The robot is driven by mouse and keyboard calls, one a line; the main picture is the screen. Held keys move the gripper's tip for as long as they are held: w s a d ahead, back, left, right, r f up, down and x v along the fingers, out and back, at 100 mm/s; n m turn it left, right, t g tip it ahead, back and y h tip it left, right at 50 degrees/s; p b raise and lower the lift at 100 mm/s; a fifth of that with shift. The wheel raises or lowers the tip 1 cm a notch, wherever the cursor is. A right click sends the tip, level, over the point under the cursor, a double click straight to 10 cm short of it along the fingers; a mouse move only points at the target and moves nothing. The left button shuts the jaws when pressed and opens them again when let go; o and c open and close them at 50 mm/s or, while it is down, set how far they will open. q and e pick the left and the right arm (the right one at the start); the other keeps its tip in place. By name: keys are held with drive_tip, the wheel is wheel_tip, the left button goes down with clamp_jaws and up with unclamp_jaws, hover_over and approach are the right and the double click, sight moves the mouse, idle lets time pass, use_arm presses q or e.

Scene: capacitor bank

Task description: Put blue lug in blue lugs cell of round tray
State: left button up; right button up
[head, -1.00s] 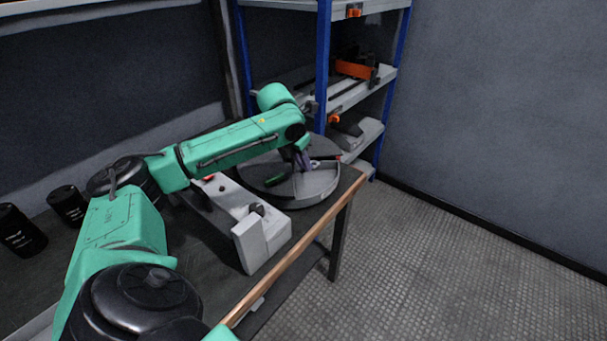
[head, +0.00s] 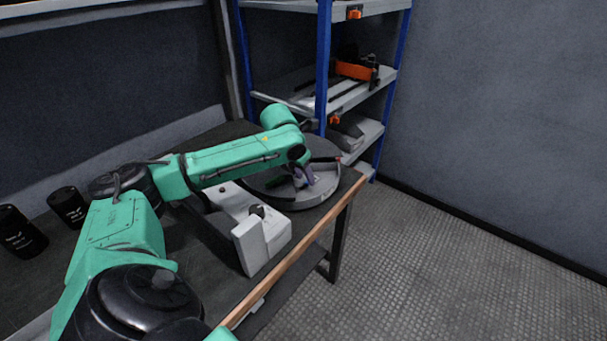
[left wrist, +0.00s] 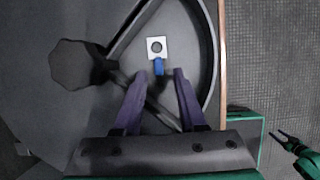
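The blue lug (left wrist: 157,57), a pale square tab with a hole and a blue sleeve, lies in a cell of the round tray. Its blue sleeve is just ahead of and between the fingertips of my left gripper (left wrist: 160,73). The purple fingers are apart, with a gap on both sides of the sleeve. In the head view the left gripper (head: 304,178) points down into the grey round tray (head: 318,200), and the lug cannot be made out there. My right gripper (left wrist: 284,137) shows small at the right of the left wrist view, its dark prongs apart, away from the tray.
A white block-shaped fixture (head: 262,245) stands on the dark table (head: 130,290), left of the tray. Black cylinders (head: 67,206) stand at the far left. A dark knob (left wrist: 78,66) rises from the tray. A blue-post shelf (head: 323,70) stands behind; open floor is at right.

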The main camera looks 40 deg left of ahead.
use_arm(q)
drive_tip(key=shift+a+r, duration=0.1)
drive_tip(key=v, duration=1.3)
drive_tip(key=shift+w+p, duration=0.25)
drive_tip(key=shift+p, duration=0.2)
